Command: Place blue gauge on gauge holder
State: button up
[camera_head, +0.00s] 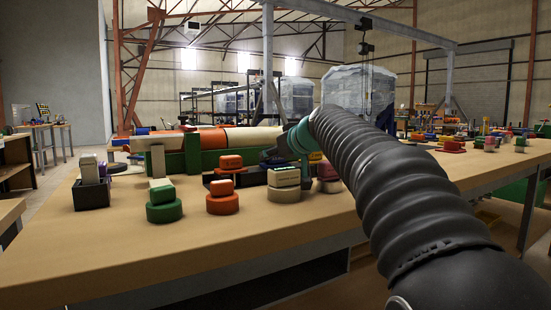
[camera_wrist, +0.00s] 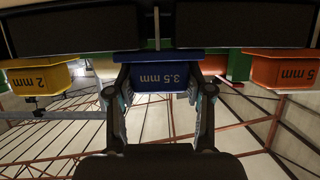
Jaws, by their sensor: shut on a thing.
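The blue gauge (camera_wrist: 166,82), marked 3.5 mm, sits between the two fingers of my gripper (camera_wrist: 160,85) in the wrist view. My gripper is shut on it. The blue gauge lies against or close to a black ledge (camera_wrist: 70,42) that spans the top of the wrist view and may be the gauge holder; I cannot tell whether they touch. In the camera_head view my gripper (camera_head: 277,155) is over the table beside the pipe stand, and I cannot make out the blue gauge there.
In the wrist view a yellow 2 mm gauge (camera_wrist: 40,78) is left and an orange 5 mm gauge (camera_wrist: 283,70) right. The table (camera_head: 120,240) holds green (camera_head: 164,211), orange (camera_head: 222,204) and cream (camera_head: 284,195) stacked pieces, and a black box (camera_head: 92,194). Its front is clear.

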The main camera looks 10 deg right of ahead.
jog(key=shift+f, duration=0.15)
jog(key=o, duration=1.2)
jog(key=shift+r, duration=0.25)
jog(key=v, duration=1.2)
